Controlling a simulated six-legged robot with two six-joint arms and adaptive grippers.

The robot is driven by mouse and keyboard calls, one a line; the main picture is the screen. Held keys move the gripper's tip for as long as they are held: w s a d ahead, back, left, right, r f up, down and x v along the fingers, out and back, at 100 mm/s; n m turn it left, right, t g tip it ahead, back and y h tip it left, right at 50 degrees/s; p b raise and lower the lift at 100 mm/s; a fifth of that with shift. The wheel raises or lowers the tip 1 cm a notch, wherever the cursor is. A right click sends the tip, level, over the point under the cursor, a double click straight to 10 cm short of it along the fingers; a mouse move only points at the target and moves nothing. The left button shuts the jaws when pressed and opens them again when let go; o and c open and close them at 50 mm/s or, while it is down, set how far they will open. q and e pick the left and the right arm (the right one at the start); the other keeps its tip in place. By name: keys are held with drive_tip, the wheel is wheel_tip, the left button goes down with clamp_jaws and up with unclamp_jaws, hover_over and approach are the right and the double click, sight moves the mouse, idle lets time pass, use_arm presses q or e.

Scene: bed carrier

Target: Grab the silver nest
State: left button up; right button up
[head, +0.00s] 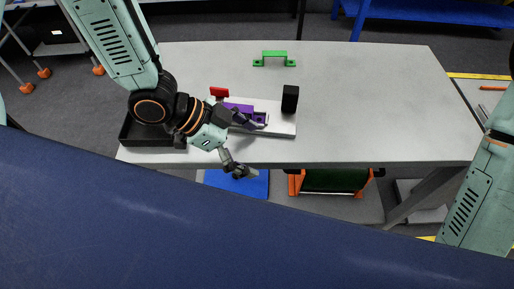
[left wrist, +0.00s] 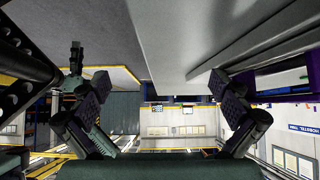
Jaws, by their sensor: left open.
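A pale silver-grey plate, which looks like the silver nest (head: 283,126), lies flat on the table (head: 370,110), left of its middle near the front edge. It carries a purple part (head: 240,102), a black block (head: 290,98) and a red piece (head: 219,92). My left gripper (head: 254,149) is open at its front edge, one finger over the plate by the purple part, the other lower in front of the table. The left wrist view shows the spread fingers (left wrist: 163,92) with a grey slab between and above them and purple at right. My left arm hides the plate's left end. My right gripper is out of view.
A black tray (head: 135,138) sits at the table's front left corner. A green handle-shaped bracket (head: 274,58) stands at the back. The right half of the table is clear. A blue mat (head: 240,186) and an orange-framed item (head: 333,182) are below the front edge.

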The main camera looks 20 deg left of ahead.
use_arm(q)
drive_tip(key=shift+p+v, duration=0.6)
drive_tip(key=shift+v, duration=0.65)
drive_tip(key=shift+s+a+r+p, duration=0.15)
drive_tip(key=shift+a+r+p, duration=0.25)
drive_tip(key=shift+a+p, duration=0.25)
drive_tip(key=shift+s+a+r+p, duration=0.15)
drive_tip(key=shift+a+r+p, duration=0.3)
drive_tip(key=shift+a, duration=0.3)
drive_tip(key=shift+p+v, duration=1)
drive_tip(key=shift+p, duration=0.05)
drive_tip(key=shift+s+a+f, duration=0.1)
drive_tip(key=shift+a, duration=0.1)
drive_tip(key=shift+s+f, duration=0.1)
